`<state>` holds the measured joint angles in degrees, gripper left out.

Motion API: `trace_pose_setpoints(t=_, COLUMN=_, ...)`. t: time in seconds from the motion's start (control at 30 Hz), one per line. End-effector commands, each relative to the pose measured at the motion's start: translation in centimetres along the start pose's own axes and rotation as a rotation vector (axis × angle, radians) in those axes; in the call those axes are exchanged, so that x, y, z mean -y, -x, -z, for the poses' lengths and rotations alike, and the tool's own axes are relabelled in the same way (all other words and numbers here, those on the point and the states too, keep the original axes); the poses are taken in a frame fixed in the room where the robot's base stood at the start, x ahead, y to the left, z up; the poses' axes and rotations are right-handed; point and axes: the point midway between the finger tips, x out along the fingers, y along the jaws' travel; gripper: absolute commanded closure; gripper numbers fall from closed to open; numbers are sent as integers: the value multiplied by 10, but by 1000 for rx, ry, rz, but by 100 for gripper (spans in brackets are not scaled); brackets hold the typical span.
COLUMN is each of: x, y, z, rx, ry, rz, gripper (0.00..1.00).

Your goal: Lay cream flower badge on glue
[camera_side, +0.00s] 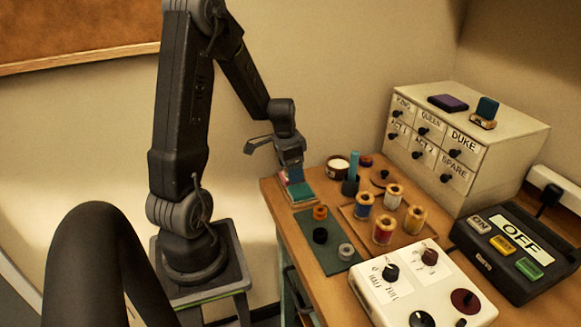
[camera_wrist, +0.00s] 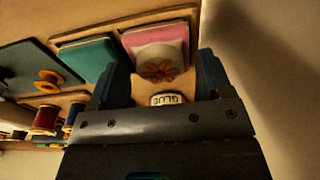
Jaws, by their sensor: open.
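In the wrist view, a cream round badge with an orange-brown flower (camera_wrist: 160,70) lies over the near part of a pink square pad (camera_wrist: 172,34). A small label reading GLUE (camera_wrist: 165,99), upside down, is on the wood at the near side of this pad. My gripper (camera_wrist: 163,64) is open, its two blue fingers on either side of the badge, with gaps visible. In the side view my gripper (camera_side: 291,168) is low over the table's back-left corner; it mostly hides the pink pad and the badge there.
A teal pad (camera_side: 301,194) is beside the pink one. A dark green mat (camera_side: 332,258) with small round pieces, a tray of thread spools (camera_side: 384,229), a white control box (camera_side: 408,277) and a drawer cabinet (camera_side: 499,150) fill the right. A wall is behind.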

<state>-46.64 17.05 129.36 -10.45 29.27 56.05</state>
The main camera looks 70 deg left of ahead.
Motion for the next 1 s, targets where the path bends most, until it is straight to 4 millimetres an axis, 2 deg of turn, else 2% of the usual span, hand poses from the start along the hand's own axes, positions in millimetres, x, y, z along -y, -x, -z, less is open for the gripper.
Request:
trace_pose_setpoints(t=0.13, x=0, y=3, z=0, rx=-1, ry=0, rz=1, gripper=27)
trace_pose_setpoints(t=0.23, x=1, y=13, z=1, rx=-3, ry=0, rz=3, gripper=27)
trace_pose_setpoints(t=0.7, x=1, y=104, z=1, rx=-4, ry=1, rz=5, gripper=27)
trace_pose_setpoints(t=0.9, x=-1, y=122, z=1, rx=-3, ry=-1, rz=4, gripper=27)
trace_pose_setpoints(t=0.97, x=-9, y=127, z=4, rx=-7, ry=-5, rz=9, gripper=27)
trace_pose_setpoints(t=1.0, x=-19, y=132, z=6, rx=-14, ry=-10, rz=16, gripper=27)
